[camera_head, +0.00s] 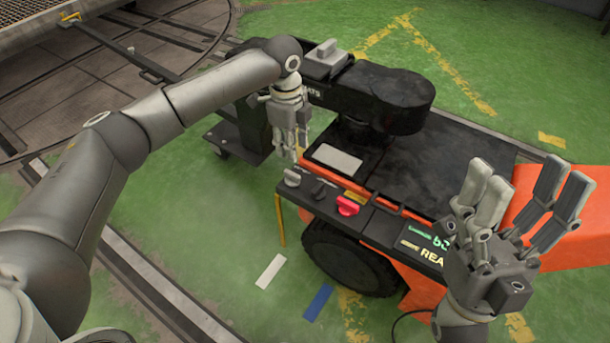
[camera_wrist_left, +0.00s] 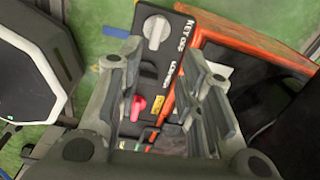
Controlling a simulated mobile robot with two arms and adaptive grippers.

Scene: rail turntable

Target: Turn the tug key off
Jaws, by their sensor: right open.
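The tug's key (camera_head: 292,178) is a light grey knob at the left end of the black control panel (camera_head: 326,192). In the left wrist view the key (camera_wrist_left: 156,31) sits beside white lettering that reads KEY and something less clear. My left gripper (camera_head: 291,150) points down just above the key, apart from it in the head view. In the left wrist view its fingers (camera_wrist_left: 160,65) are spread, with nothing between them at the tips. My right gripper (camera_head: 522,195) is open and empty, fingers up, in front of the tug's right side.
A red knob (camera_head: 347,206) and a black switch (camera_head: 319,190) share the panel with the key. The black tug arm (camera_head: 375,95) lies behind my left gripper. A small lit display (camera_head: 430,238) is near my right gripper. Green floor (camera_head: 215,260) is open at the front left.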

